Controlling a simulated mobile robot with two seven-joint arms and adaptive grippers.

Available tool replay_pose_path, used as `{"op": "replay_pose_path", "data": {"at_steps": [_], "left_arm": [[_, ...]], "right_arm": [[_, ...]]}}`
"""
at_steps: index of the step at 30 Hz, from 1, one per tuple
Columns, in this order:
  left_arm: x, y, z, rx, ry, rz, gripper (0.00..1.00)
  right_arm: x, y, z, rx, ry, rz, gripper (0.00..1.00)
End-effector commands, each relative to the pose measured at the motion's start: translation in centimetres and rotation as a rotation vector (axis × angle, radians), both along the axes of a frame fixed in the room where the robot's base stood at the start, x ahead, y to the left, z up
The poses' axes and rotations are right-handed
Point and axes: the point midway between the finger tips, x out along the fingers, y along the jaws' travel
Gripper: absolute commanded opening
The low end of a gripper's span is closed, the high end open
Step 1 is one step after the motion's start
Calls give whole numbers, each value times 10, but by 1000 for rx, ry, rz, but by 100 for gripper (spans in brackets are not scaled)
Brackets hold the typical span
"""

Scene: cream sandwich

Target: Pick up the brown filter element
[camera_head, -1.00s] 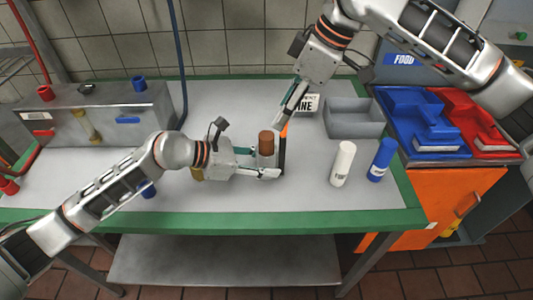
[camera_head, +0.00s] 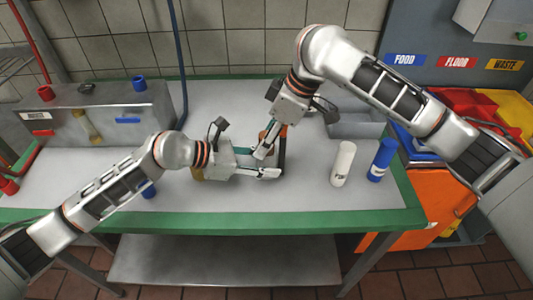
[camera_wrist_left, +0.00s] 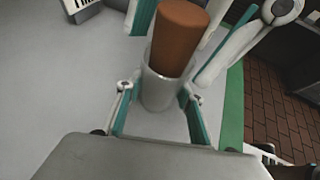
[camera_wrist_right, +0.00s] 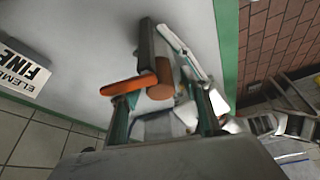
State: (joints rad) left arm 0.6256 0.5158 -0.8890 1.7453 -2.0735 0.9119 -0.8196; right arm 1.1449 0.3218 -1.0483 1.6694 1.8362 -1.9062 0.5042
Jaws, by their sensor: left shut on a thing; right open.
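The brown filter element (camera_wrist_left: 180,38) stands upright in a pale, see-through cup (camera_wrist_left: 162,90), its brown upper part above the rim. My left gripper (camera_head: 266,164) is shut around the cup over the worktop. My right gripper (camera_head: 262,150) is open, with its fingers on either side of the brown element's top in the left wrist view. I cannot tell whether they touch it. In the head view the right gripper hides most of the element. In the right wrist view the element (camera_wrist_right: 163,91) shows partly behind an orange and black bar (camera_wrist_right: 128,87).
A white cylinder (camera_head: 343,164) and a blue cylinder (camera_head: 381,160) stand right of the grippers. A grey tray (camera_head: 358,128) is behind them, partly hidden by my right arm. A metal tank (camera_head: 98,112) stands at the left.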

Motion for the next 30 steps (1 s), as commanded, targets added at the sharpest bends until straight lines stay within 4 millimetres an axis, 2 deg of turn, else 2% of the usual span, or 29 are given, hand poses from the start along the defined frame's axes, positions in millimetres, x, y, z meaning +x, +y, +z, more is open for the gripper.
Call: {"op": "replay_pose_path", "data": {"at_steps": [4, 6, 9, 20, 26, 30], "left_arm": [[0, 0, -1, 1, 3, 0, 18], [0, 0, -1, 1, 3, 0, 18], [0, 0, -1, 1, 3, 0, 18], [0, 0, -1, 1, 3, 0, 18], [0, 0, -1, 1, 3, 0, 18], [0, 0, -1, 1, 3, 0, 18]], "right_arm": [[0, 0, 0, 0, 0, 0, 44], [0, 0, 0, 0, 0, 0, 25], [0, 0, 0, 0, 0, 0, 5], [0, 0, 4, -1, -2, 0, 5], [1, 0, 32, -1, -7, 0, 5], [2, -1, 66, -2, -10, 0, 5]]}}
